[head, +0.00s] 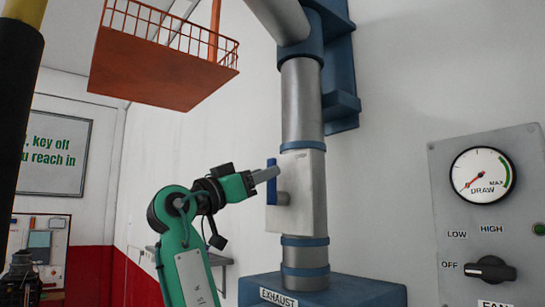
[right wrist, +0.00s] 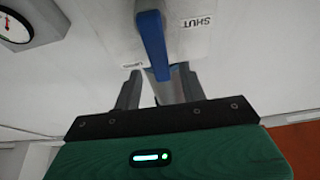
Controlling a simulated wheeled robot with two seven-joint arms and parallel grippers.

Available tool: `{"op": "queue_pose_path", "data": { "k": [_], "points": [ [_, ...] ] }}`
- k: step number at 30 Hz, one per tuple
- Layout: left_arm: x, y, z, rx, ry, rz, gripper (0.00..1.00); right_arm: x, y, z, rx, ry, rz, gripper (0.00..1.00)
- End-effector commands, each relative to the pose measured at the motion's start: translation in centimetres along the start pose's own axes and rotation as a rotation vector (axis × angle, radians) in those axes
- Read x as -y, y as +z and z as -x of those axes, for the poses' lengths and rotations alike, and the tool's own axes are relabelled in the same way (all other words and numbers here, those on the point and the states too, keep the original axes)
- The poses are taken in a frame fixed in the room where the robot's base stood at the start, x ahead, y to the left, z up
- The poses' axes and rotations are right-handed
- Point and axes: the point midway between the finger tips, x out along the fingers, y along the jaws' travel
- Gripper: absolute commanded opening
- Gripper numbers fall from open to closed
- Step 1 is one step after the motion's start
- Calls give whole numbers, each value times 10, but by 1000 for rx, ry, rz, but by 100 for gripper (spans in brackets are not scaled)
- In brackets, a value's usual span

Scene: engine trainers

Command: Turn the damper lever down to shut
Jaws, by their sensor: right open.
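The damper lever (head: 271,182) is a blue handle on the pale plate (head: 304,190) of the grey exhaust pipe. It stands upright, pointing up from its pivot. My right gripper (head: 267,174) comes in from the left, with its fingers at the upper part of the handle. In the right wrist view the blue lever (right wrist: 154,45) runs down to between the two open fingers (right wrist: 158,78). I cannot tell whether they touch it. A label reading SHUT (right wrist: 197,22) is on the plate to the right of the lever. My left gripper is not in view.
A control panel (head: 440,190) with a draw gauge (head: 482,175) and a black fan knob (head: 490,269) is on the right wall. A blue exhaust box (head: 345,288) is below the pipe. An orange railed platform (head: 150,70) hangs at upper left.

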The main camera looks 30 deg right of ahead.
Motion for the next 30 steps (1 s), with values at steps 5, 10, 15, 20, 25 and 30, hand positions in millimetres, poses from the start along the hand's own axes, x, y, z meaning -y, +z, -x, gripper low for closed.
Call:
{"op": "queue_pose_path", "data": {
  "k": [5,10,15,20,25,30],
  "points": [
    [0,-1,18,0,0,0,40,0,-3,-26,0,1,1,42],
    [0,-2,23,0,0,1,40,0,-1,-36,0,-1,1,42],
    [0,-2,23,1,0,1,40,0,0,-38,0,-1,1,42],
    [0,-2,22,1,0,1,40,0,1,-38,0,-1,1,40],
    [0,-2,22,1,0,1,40,0,0,-37,0,-1,1,6],
    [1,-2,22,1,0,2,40,0,0,-37,0,-1,1,0]
  ]
}}
